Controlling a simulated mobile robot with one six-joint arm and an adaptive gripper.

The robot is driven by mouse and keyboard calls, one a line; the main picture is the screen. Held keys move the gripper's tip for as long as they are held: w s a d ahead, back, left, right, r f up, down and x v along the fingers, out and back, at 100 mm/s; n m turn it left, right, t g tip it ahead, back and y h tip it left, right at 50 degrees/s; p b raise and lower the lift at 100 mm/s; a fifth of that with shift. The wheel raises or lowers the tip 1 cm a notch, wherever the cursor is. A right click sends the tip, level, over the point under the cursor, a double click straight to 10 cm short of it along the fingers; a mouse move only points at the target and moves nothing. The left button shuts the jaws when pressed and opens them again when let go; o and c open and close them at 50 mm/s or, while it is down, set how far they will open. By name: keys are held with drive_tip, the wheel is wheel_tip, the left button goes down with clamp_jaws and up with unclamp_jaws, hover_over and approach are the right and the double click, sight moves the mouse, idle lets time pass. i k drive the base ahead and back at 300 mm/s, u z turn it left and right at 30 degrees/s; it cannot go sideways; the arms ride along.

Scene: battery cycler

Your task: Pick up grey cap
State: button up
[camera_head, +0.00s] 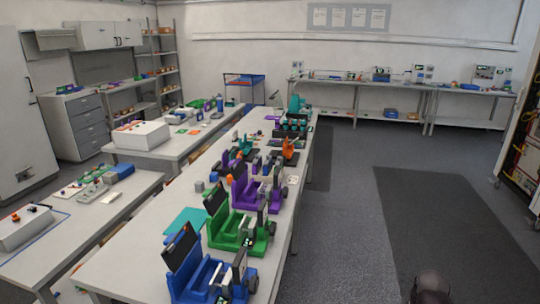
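A small grey piece (199,186) stands on the long white table, left of the purple holder (243,190). It may be the grey cap, but it is too small to tell for sure. I cannot make out my gripper in this view. A dark rounded shape (430,288) at the bottom edge, over the floor to the right of the table, may be part of my own body. It shows no fingers.
Blue (190,285), green (222,232) and purple holders line the right side of the long table (130,262). A teal sheet (187,221) lies beside them. Other benches stand left and at the back. The floor with a dark mat (440,225) is clear on the right.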

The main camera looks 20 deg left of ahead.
sight(257, 157)
drive_tip(key=z, duration=0.3)
drive_tip(key=i, duration=2.25)
drive_tip(key=u, duration=1.4)
drive_tip(key=i, duration=0.8)
drive_tip(key=u, duration=0.4)
